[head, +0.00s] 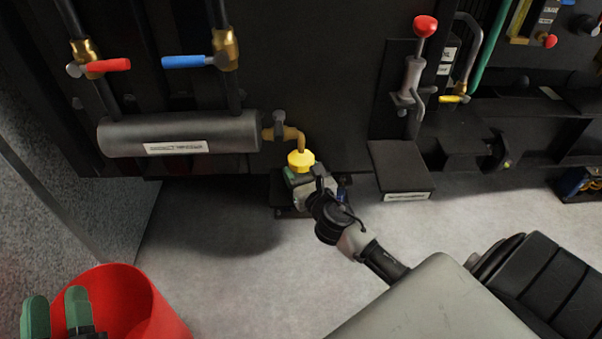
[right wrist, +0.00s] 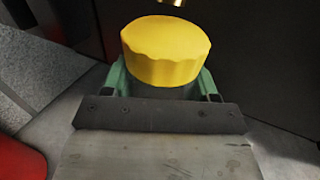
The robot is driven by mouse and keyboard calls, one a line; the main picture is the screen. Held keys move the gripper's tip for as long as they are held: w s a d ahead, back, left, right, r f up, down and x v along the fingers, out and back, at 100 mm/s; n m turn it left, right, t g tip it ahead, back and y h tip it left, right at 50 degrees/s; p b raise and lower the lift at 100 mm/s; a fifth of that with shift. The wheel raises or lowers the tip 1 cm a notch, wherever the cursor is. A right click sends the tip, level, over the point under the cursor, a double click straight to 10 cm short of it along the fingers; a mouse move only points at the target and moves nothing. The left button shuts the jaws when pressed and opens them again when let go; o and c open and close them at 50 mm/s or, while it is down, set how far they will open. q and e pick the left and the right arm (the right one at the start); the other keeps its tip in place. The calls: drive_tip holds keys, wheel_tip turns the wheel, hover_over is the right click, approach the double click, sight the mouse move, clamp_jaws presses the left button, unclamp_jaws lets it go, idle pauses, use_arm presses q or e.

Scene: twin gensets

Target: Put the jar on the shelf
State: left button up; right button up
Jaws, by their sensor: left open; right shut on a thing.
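The jar shows as a yellow lid (head: 300,158) just below a brass spout. In the right wrist view its ribbed yellow top (right wrist: 165,52) stands upright between the green fingers; its body is mostly hidden. My right gripper (head: 299,178) is shut on the jar from the front. It also shows in the right wrist view (right wrist: 162,90). A small dark ledge (head: 284,209) lies below and behind the right gripper, partly hidden; I cannot tell whether it is the shelf. My left gripper (head: 57,312) is open and empty over a red bucket.
The red bucket (head: 160,318) stands at the lower left. A grey cylinder (head: 180,135) carries the brass spout (head: 298,137). A black labelled block (head: 402,168) sits right of the jar, below a red-knobbed lever (head: 424,28). The floor (head: 220,270) in front is clear.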

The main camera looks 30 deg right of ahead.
use_arm(q)
drive_tip(key=shift+r, duration=0.1)
use_arm(e)
drive_tip(key=shift+f, duration=0.15)
drive_tip(key=o, duration=0.9)
use_arm(q)
drive_tip(key=shift+s+r+t, duration=0.15)
drive_tip(key=shift+r+t, duration=0.1)
drive_tip(key=shift+t, duration=0.15)
